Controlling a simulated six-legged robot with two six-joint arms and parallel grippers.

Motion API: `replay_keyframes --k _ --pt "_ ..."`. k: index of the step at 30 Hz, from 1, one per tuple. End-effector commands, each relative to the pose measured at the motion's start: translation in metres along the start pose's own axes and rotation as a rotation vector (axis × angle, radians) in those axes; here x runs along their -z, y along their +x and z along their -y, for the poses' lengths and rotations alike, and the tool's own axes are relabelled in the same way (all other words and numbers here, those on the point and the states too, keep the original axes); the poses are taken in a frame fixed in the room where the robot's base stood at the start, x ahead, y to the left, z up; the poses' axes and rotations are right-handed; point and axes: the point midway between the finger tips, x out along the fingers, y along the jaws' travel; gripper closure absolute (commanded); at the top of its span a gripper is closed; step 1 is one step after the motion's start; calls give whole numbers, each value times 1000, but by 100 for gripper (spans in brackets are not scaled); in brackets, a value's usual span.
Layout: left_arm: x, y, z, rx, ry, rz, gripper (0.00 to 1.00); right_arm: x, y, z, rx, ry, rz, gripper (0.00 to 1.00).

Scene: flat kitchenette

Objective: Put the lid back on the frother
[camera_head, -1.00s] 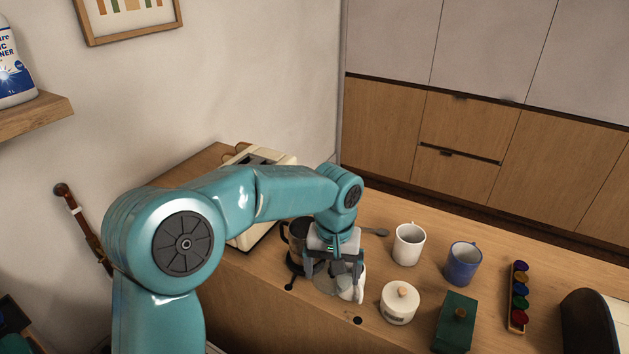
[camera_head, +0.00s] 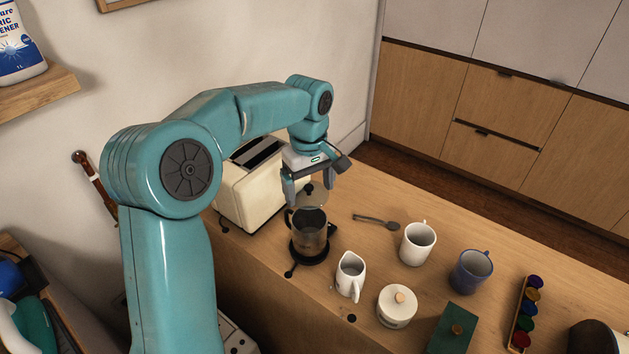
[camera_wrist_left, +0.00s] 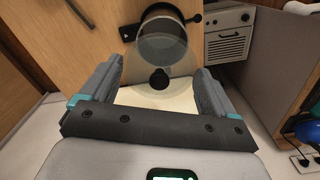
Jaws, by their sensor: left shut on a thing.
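The frother (camera_head: 308,240) is a dark see-through jug standing upright on a round black base on the wooden counter; its top is uncovered. The lid (camera_head: 316,198) is a clear disc with a black knob. My left gripper (camera_head: 307,192) is shut on the lid and holds it above the frother, apart from it and slightly toward the back. In the left wrist view the clear lid (camera_wrist_left: 160,96) with its knob lies between the fingers, and the frother (camera_wrist_left: 160,22) shows past it. My right gripper is not in view.
A cream toaster (camera_head: 250,188) stands close left of the frother.

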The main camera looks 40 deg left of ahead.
Motion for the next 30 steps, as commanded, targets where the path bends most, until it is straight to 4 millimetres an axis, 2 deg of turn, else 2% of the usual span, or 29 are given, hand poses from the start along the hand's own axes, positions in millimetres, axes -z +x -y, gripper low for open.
replay_keyframes --k 18,30 --pt "-2 57 2 1 3 1 40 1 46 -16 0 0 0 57" --pt "-1 63 0 0 3 0 40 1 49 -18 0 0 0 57"
